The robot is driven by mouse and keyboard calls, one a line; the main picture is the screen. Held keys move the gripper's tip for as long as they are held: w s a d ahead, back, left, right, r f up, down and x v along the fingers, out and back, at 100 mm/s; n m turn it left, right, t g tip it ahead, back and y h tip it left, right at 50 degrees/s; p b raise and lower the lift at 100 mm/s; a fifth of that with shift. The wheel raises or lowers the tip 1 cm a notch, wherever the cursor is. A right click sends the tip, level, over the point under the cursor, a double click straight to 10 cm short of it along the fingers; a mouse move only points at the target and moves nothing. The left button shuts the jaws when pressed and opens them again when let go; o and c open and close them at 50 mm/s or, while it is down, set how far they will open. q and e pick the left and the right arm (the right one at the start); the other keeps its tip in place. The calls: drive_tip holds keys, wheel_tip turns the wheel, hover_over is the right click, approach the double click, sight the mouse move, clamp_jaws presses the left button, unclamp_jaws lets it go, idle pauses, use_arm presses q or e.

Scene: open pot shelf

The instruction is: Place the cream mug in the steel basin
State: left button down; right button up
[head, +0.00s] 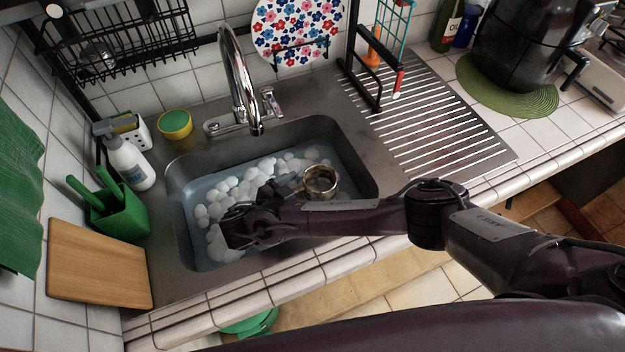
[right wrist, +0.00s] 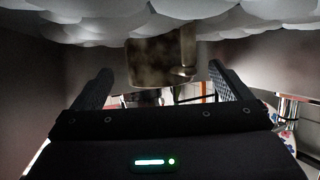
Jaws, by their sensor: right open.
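The cream mug (head: 320,182) is inside the steel basin (head: 358,150), right of its middle, with its round opening facing up. Its lower part is hard to make out among water and foam. My right gripper (head: 283,190) is low in the basin, left of the mug, its fingers partly hidden by my own wrist. In the right wrist view, which looks upside down, the mug (right wrist: 152,62) with its handle (right wrist: 187,50) shows between and beyond the open fingers (right wrist: 160,75). No clear grip on the mug shows. My left gripper is not in view.
White foam (head: 232,190) fills much of the basin's left side. The faucet (head: 243,85) arches over the back rim. A soap bottle (head: 128,160), green holder (head: 115,208) and cutting board (head: 98,265) stand left. The ridged drainboard (head: 440,125) on the right is mostly clear.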

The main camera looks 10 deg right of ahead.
drive_tip(key=p+v, duration=0.2)
drive_tip(key=v, duration=0.1)
drive_tip(key=shift+s+a+r, duration=0.1)
drive_tip(key=shift+s+r, duration=0.05)
drive_tip(key=shift+r, duration=0.05)
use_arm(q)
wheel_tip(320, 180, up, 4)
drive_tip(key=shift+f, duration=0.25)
use_arm(e)
drive_tip(key=shift+s+a, duration=0.15)
drive_tip(key=shift+a, duration=0.1)
